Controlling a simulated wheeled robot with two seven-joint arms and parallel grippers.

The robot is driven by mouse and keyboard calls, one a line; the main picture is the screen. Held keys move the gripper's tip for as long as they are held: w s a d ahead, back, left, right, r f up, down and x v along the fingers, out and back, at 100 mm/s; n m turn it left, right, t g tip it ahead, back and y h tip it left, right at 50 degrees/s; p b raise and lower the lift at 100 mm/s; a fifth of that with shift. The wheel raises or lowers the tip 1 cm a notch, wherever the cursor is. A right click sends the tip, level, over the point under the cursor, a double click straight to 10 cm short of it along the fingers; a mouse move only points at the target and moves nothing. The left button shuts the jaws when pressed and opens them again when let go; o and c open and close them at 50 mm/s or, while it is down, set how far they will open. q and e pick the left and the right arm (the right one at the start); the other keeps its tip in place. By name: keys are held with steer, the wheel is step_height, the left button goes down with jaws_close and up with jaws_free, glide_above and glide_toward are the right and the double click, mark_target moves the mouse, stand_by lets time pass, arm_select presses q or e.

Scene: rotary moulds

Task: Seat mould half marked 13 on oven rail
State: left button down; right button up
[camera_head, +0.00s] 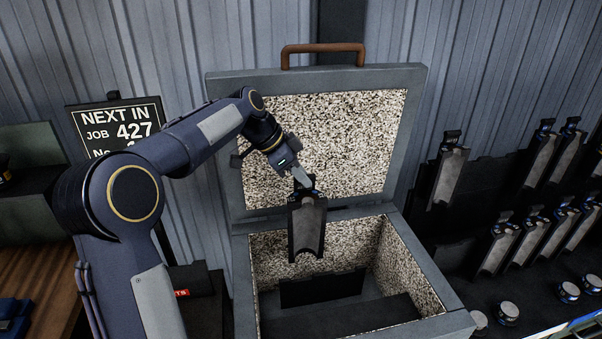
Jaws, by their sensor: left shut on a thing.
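My left gripper (302,181) is shut on a dark grey mould half (307,229) by its top end. The mould half hangs roughly upright over the open oven (240,285), in front of its raised lid. Any number on it cannot be read. Inside the oven is a dark upright plate (322,288), which looks like the rail; the mould half hangs above it, and I cannot tell whether they touch. My right gripper is not in view.
The oven lid (216,140) stands open with a brown handle (322,48). Several mould halves (449,177) stand on a dark rack at right, with round metal pieces (507,313) below. A job sign (118,125) reads "NEXT IN JOB 427" at left.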

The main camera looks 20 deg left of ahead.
arm_select(q)
steer(key=b, duration=1.2)
glide_above(295, 248)
steer(key=d, duration=0.2)
steer(key=shift+w+a+f, duration=0.1)
steer(key=shift+f, duration=2.45)
steer(key=shift+w+a+f, duration=0.1)
steer(key=shift+w+f, duration=0.05)
steer(key=shift+f, duration=2.45)
steer(key=shift+w+a+f, duration=0.1)
steer(key=shift+f, duration=2.45)
steer(key=shift+s+d+f+b, duration=0.1)
steer(key=shift+s+f+b, duration=0.1)
steer(key=shift+f+b, duration=0.4)
steer(key=shift+w+f+b, duration=0.15)
steer(key=shift+f+b, duration=0.2)
steer(key=shift+f, duration=0.2)
steer(key=shift+w+f+b, duration=0.15)
steer(key=shift+f+b, duration=0.15)
steer(key=shift+f, duration=0.25)
steer(key=shift+s+f+b, duration=0.15)
steer(key=shift+f+b, duration=0.75)
steer(key=shift+f, duration=0.2)
steer(key=shift+f+b, duration=1.25)
steer(key=shift+f, duration=0.3)
steer(key=shift+f+b, duration=1.3)
steer(key=shift+f, duration=0.3)
